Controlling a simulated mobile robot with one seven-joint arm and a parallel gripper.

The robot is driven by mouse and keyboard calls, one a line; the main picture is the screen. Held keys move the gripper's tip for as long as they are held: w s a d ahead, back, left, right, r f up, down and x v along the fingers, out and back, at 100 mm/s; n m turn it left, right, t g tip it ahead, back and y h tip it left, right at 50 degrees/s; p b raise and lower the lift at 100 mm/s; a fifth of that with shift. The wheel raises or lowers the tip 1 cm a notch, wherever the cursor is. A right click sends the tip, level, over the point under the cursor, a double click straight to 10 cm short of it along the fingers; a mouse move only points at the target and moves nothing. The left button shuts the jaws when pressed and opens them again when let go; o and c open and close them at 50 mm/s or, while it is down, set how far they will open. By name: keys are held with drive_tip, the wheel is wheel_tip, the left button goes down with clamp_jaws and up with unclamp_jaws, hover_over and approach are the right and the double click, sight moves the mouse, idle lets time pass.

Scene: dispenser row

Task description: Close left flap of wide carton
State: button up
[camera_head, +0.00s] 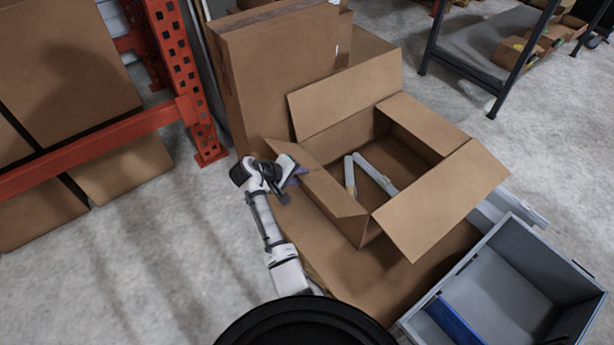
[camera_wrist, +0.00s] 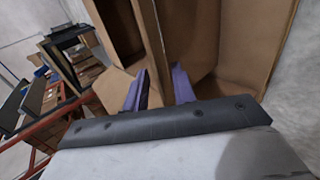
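The wide carton (camera_head: 333,152) stands open at the centre of the head view. Its left flap (camera_head: 332,194) stands out from the left side, angled and not lying over the opening. The far flap (camera_head: 345,96) stands up and the near right flap (camera_head: 443,202) spreads outward. My gripper (camera_head: 298,176) is beside the left flap's outer end. In the wrist view my gripper's purple fingers (camera_wrist: 160,90) are spread apart, with a cardboard edge (camera_wrist: 150,38) running between them. I cannot tell whether they touch it.
Two pale bar-like items (camera_head: 375,174) lie inside the carton. A tall closed carton (camera_head: 275,75) stands behind it. A grey bin (camera_head: 510,262) sits at the lower right. An orange rack (camera_head: 180,85) stands at the left. Bare floor (camera_head: 160,260) lies at the lower left.

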sight(307, 176)
drive_tip(key=shift+x, duration=2.15)
drive_tip(key=shift+c, duration=0.3)
clamp_jaws()
